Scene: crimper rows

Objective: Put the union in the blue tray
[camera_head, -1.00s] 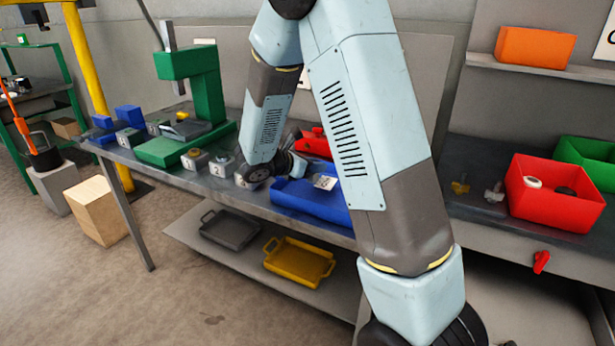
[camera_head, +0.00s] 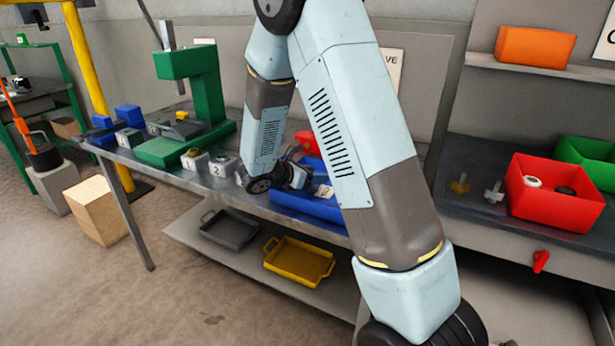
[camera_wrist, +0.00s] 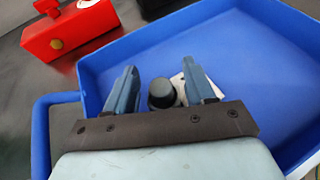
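The blue tray (camera_head: 300,203) sits on the bench, partly behind my arm. It fills much of the wrist view (camera_wrist: 255,50). My gripper (camera_wrist: 160,75) is over the tray, its two fingers apart. A dark, round-topped piece (camera_wrist: 162,93), which looks like the union, shows between the fingers with a visible gap on each side. I cannot tell whether it rests on the tray floor. A white label (camera_wrist: 180,80) lies partly behind it. In the head view the fingertips are too small to make out.
A red block (camera_wrist: 70,32) stands just outside the tray. Numbered grey blocks (camera_head: 222,166) and a green press (camera_head: 205,95) stand to the left. A red bin (camera_head: 545,205) with round parts is at the right. A yellow tray (camera_head: 298,262) is on the lower shelf.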

